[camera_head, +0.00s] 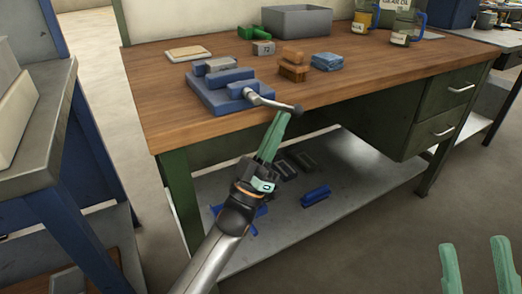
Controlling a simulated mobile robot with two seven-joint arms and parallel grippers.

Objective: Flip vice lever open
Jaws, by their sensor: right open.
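The blue vice (205,98) sits on the wooden workbench (165,115) near its front edge. Its grey lever (272,102) points right and ends in a dark knob (298,110) at the bench's front edge. My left gripper (283,117) has green fingers pointing up, just below and left of the knob. The fingers overlap in this view, so their gap is unclear, and I cannot tell whether they touch the lever. My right gripper (478,242) is open and empty at the bottom right, away from the bench.
Brown blocks (293,68), a blue cloth stack (328,61) and a grey bin (297,21) stand behind the lever. A lower shelf (350,175) holds a blue block (315,195). A metal-topped table (35,145) stands at left.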

